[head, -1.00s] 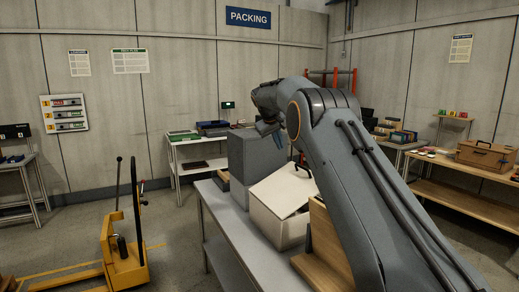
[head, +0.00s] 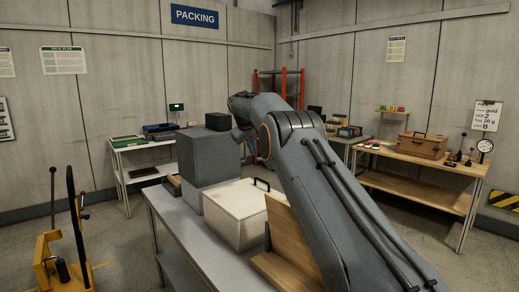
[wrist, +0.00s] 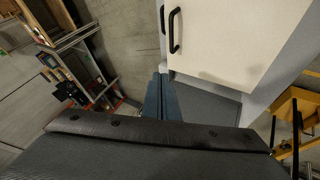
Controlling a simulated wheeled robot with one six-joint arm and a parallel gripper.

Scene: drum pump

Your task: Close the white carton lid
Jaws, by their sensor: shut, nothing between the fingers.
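The white carton (head: 222,226) stands on the grey table, partly hidden by my arm on its right. Its lid (head: 236,198) lies flat across the top, with no gap that I can make out. The lid's black handle (head: 262,184) shows at the far right edge. In the wrist view the lid (wrist: 240,38) and its handle (wrist: 174,30) fill the upper right. My gripper (wrist: 161,92) shows there as blue fingers, shut and empty, beside the carton and apart from the lid. In the head view the fingers are hidden behind my arm.
A grey box (head: 205,160) stands just behind the carton, with a small dark box on top. A wooden board stand (head: 288,240) is close on the carton's right. The grey table (head: 170,222) is bare along its left edge. A yellow pallet truck (head: 62,250) stands at left.

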